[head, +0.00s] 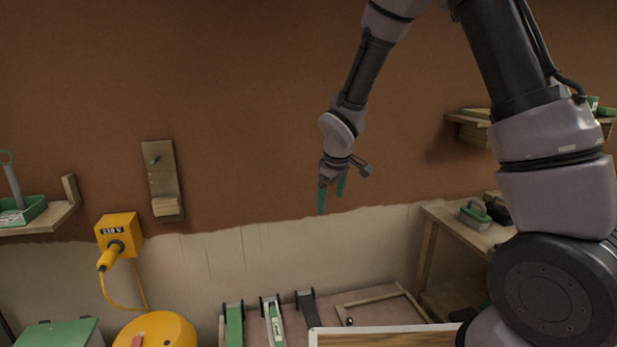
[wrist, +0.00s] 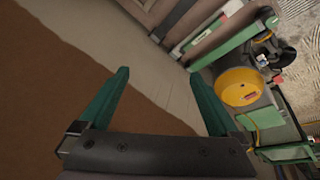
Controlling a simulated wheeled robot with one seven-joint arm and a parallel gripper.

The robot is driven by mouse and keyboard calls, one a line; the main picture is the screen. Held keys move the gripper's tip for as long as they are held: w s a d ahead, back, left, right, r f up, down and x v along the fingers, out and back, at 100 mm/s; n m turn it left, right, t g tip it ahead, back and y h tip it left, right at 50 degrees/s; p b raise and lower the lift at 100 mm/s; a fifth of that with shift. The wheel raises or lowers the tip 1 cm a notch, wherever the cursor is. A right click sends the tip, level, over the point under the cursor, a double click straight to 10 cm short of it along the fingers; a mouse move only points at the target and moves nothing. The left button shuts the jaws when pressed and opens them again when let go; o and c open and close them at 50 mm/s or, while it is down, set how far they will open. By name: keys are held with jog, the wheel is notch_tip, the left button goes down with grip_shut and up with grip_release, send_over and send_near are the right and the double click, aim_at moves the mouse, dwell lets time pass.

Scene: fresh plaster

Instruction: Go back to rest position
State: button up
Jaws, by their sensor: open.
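My gripper (head: 332,200) hangs from my raised arm in front of the wall, fingers pointing down. Its two green fingers are apart, with nothing between them. In the head view my arm comes in from the top and right and covers part of the right side.
A yellow 230 V box (head: 118,233) with a plug is on the wall at left, above a yellow round thing (head: 158,331). A shelf (head: 40,220) holds a green tray at far left. A wooden bench (head: 465,228) stands at right. Green-topped tools (head: 234,325) stand low in the middle.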

jog(key=s+d+r+m+t, duration=0.1)
jog(key=s+d+r+m, duration=0.4)
jog(key=s+d+r, duration=0.45)
jog(key=s+d+r+m+t, duration=0.1)
jog(key=s+d+r+m, duration=0.45)
jog(key=r, duration=0.75)
jog(key=s+d+r+m+t+y, duration=0.1)
jog(key=s+d+r+m, duration=0.2)
jog(key=s, duration=0.5)
jog(key=shift+d+r+m, duration=0.25)
jog(key=shift+r+m, duration=0.1)
jog(key=shift+m, duration=0.1)
